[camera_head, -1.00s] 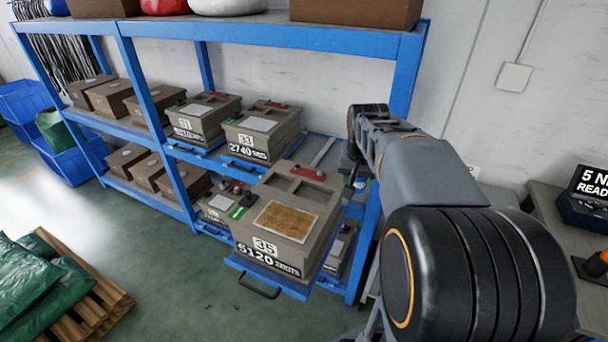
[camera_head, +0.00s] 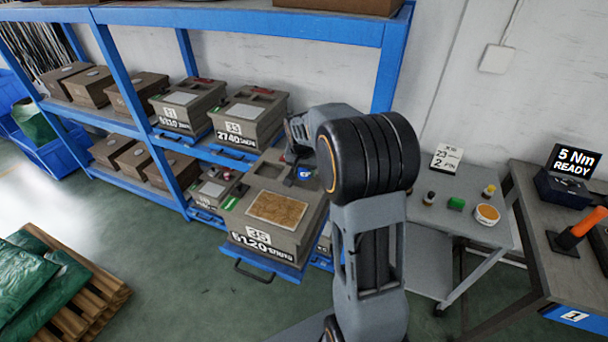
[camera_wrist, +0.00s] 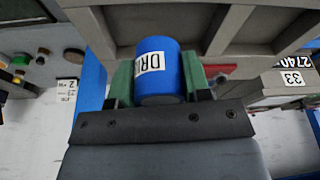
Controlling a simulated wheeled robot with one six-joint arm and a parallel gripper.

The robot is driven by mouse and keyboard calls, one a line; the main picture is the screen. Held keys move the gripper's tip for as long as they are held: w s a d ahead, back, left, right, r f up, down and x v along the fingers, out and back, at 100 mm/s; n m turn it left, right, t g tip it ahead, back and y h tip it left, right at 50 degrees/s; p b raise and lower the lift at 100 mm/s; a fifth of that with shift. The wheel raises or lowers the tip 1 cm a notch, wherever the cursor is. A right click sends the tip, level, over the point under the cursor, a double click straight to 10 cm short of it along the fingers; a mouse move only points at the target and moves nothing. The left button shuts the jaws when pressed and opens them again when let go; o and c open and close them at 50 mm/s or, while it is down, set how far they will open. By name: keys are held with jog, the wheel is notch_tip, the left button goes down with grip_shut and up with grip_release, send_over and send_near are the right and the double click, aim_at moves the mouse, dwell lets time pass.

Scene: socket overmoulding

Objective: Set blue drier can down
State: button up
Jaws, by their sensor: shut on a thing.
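The blue drier can (camera_wrist: 158,72) has a white label with dark letters, partly readable as "DR". In the wrist view my gripper (camera_wrist: 158,84) is shut on it, with a green finger on each side. My arm hides much of the gripper there. I cannot tell whether the can touches the box.
Mould box 35 sits on a pulled-out blue drawer (camera_head: 264,268). Other mould boxes (camera_head: 248,115) stand on the blue shelf rack (camera_head: 385,65). A grey trolley (camera_head: 465,222) with small items stands right of my arm, beside a bench with a "5 Nm READY" display (camera_head: 574,162).

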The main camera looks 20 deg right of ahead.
aim_at(304, 183)
jog(key=shift+w+a+f, duration=0.1)
jog(key=shift+w+f, duration=0.05)
jog(key=shift+f, duration=1.65)
jog(key=shift+f, duration=0.25)
jog(key=o, duration=0.7)
jog(key=shift+o, duration=0.2)
jog(key=shift+r, duration=0.1)
jog(key=shift+r, duration=0.1)
